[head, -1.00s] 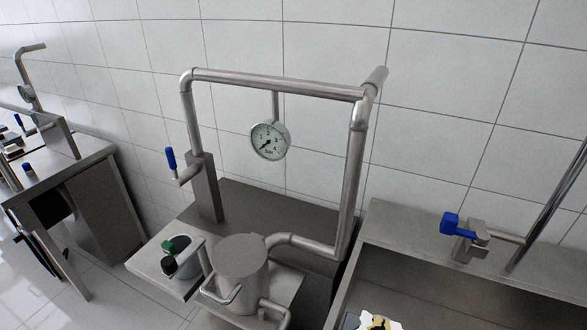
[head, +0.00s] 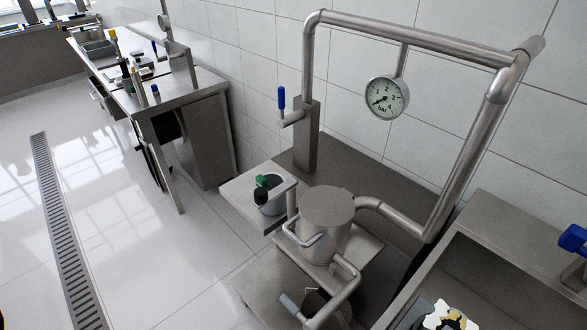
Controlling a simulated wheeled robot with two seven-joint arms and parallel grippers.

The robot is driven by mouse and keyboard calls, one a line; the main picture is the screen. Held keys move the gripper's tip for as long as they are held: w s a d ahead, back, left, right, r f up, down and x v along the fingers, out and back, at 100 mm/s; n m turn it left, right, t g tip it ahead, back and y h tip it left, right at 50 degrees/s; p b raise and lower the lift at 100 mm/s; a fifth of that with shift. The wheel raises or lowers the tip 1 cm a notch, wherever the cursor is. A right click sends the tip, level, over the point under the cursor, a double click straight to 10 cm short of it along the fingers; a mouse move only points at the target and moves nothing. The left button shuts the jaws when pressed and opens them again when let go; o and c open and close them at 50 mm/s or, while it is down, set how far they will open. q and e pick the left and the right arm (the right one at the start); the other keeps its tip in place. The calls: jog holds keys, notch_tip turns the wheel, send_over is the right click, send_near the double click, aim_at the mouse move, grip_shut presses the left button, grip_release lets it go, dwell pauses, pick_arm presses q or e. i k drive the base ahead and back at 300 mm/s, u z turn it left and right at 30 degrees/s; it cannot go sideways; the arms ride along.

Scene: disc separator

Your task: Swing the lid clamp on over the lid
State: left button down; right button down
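The separator is a grey metal drum (head: 322,238) standing on a steel stand. Its flat round lid (head: 327,205) lies on top, and nothing crosses its upper face. A bent grey bar (head: 302,241) hangs at the drum's left side, below the lid's rim. It looks like the lid clamp, but I cannot tell for sure. It is beside the lid, not over it. Neither of my grippers is in the head view.
A pipe frame with a pressure gauge (head: 387,98) rises behind the drum. A blue-handled valve (head: 282,98) stands behind-left. A steel sink (head: 505,285) is at right. The tiled floor (head: 165,255) is clear at left.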

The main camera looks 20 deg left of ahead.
aim_at(262, 197)
jog(key=k, duration=0.5)
jog(key=u, duration=1.6)
jog(key=i, duration=0.75)
jog(key=z, duration=1.15)
